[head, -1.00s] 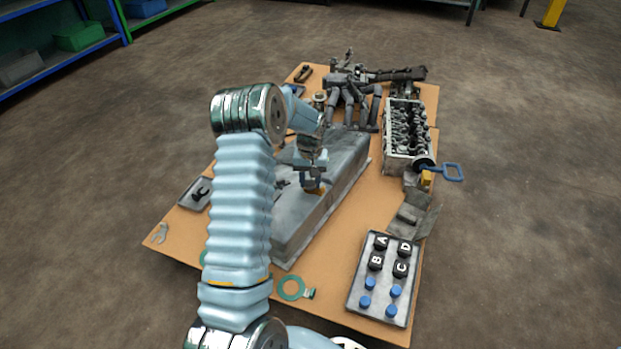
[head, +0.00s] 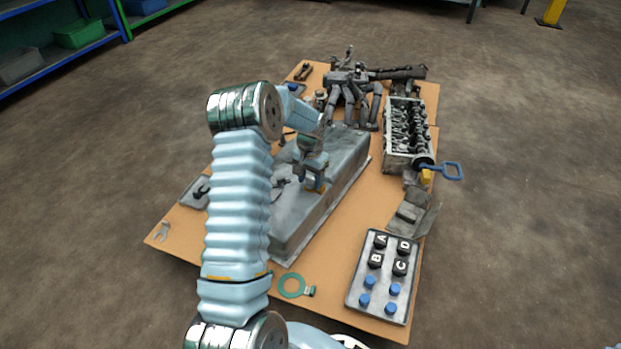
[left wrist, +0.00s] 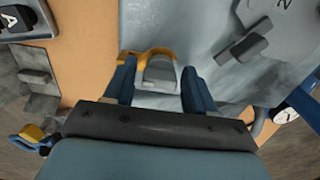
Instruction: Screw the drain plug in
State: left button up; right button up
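My left gripper (head: 315,184) is over the top of the grey oil-pan-like metal part (head: 335,195) on the board, pointing down. In the left wrist view its two blue fingers (left wrist: 160,85) stand apart, one on each side of a grey block-like piece (left wrist: 160,72), which I take for the drain plug. A yellow-orange loop (left wrist: 150,52) runs around the far side of this piece. Whether the fingers press on it or leave small gaps I cannot tell. The thread and seat are hidden. My right gripper is not in view.
A cylinder head (head: 407,135) stands at the right, with a blue-handled tool (head: 450,170) near it. A tray with lettered black caps and blue pieces (head: 383,278) lies front right. A green ring gasket (head: 291,286) lies at the front. Manifold parts (head: 350,95) fill the back.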

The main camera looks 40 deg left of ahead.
aim_at(311, 178)
pick_arm(q)
jog(key=shift+r+p, duration=1.6)
jog(key=shift+r, duration=0.7)
jog(key=o, duration=0.6)
jog(key=shift+c, duration=0.2)
jog(key=shift+r, duration=0.3)
notch_tip(311, 178, up, 13)
jog(key=p, duration=0.2)
